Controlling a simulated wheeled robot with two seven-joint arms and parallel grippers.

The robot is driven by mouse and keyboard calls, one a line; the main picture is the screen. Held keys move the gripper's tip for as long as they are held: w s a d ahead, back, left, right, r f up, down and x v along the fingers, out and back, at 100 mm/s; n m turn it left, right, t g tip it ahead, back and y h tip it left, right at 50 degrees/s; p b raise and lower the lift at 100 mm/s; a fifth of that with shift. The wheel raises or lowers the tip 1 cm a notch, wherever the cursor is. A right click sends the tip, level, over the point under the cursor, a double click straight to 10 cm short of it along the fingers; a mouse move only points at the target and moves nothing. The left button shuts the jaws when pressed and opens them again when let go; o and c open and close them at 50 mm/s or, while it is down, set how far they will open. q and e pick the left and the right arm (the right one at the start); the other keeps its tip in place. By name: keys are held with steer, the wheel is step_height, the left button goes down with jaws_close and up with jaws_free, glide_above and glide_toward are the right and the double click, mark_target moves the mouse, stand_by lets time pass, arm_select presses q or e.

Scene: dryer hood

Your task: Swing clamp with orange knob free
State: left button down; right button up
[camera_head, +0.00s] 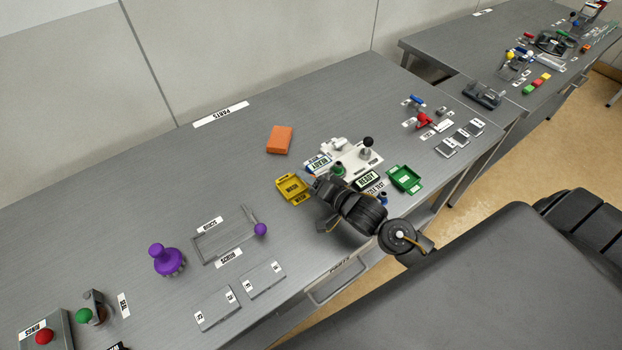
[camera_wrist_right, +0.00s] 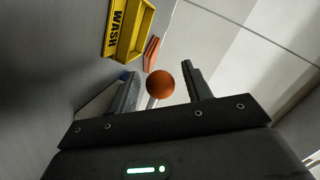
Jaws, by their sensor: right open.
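The orange knob (camera_wrist_right: 160,84) is a round ball in the right wrist view, on a pale stem that shows just below it. It lies between the two fingers of my right gripper (camera_wrist_right: 160,77), which is open, with a gap visible beside the right finger. In the head view my right gripper (camera_head: 309,180) is over the front of the white fixture (camera_head: 376,160), close to the yellow WASH tray (camera_head: 290,190). The knob and its clamp are hidden there by my gripper and wrist. My left gripper is not in view.
An orange block (camera_head: 279,140) lies behind the yellow tray. A green tray (camera_head: 405,179) and a black-knobbed lever (camera_head: 367,146) stand right of my gripper. A purple-knobbed frame (camera_head: 225,240) is to the left. The bench is clear around the orange block.

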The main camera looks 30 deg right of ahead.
jaws_close()
